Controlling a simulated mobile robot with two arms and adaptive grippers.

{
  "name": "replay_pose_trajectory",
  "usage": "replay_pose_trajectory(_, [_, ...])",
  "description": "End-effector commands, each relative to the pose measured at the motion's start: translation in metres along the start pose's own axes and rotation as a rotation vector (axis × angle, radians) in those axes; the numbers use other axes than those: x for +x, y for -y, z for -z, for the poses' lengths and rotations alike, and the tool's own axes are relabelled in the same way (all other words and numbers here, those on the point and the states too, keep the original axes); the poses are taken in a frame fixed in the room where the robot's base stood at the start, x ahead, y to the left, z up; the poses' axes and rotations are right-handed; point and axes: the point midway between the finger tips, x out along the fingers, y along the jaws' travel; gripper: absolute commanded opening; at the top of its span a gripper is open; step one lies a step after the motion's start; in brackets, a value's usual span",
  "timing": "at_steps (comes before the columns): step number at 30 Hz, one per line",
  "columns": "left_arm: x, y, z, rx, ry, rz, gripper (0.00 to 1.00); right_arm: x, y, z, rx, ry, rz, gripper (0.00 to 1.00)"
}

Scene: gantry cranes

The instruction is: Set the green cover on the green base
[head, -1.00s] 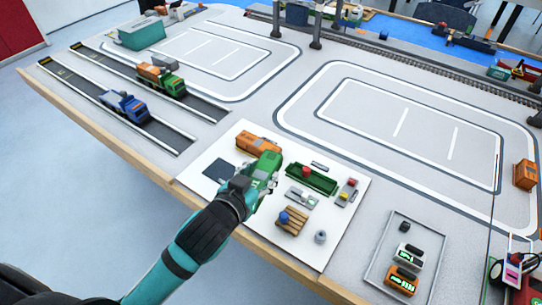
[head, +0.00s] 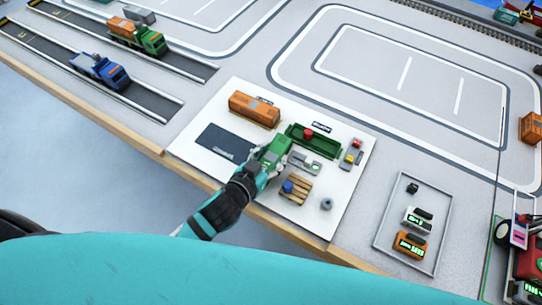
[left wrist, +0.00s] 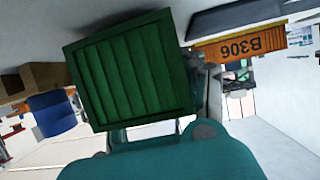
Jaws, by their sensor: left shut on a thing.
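The green cover (head: 272,150) is a ribbed block; it fills the middle of the left wrist view (left wrist: 130,70). My left gripper (head: 258,164) is shut on it. In the head view the cover shows just left of and in front of the green base (head: 297,137). I cannot tell how high the cover is above the board. The cover and gripper hide part of the board. My right gripper is not in view.
An orange block (head: 253,108) marked B306, a dark plate (head: 221,143), a grey bracket (head: 325,166), a pallet (head: 296,191) with a blue thing and a grey ring (head: 326,204) crowd the white board (head: 345,190). A grey tray (head: 380,240) stands to the right.

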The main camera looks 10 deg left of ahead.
Motion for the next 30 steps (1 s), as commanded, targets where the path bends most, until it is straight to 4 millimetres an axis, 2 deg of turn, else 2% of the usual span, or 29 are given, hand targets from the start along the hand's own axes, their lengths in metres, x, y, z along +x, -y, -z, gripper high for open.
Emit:
replay_pose_trajectory(1, [0.001, 0.000, -0.002, 0.000, -0.001, 0.000, 0.05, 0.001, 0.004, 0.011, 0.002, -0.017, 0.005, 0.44])
replay_pose_trajectory(4, [0.001, 0.000, -0.002, 0.000, -0.002, 0.000, 0.05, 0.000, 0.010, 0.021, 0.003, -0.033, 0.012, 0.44])
replay_pose_trajectory(11, [0.002, 0.000, -0.005, 0.000, -0.001, 0.000, 0.05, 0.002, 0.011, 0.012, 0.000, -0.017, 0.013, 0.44])
replay_pose_trajectory(12, [0.002, 0.000, -0.005, 0.000, -0.001, 0.001, 0.44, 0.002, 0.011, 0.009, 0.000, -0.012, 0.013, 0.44])
replay_pose_trajectory(17, [0.002, 0.000, -0.004, 0.000, -0.001, 0.000, 0.64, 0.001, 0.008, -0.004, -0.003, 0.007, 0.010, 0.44])
replay_pose_trajectory(26, [0.001, 0.000, -0.002, 0.001, -0.002, 0.000, 0.66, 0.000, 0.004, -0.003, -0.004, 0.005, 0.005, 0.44])
replay_pose_trajectory(30, [-0.011, 0.000, -0.003, -0.001, 0.000, -0.001, 0.66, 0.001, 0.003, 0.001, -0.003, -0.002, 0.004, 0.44])
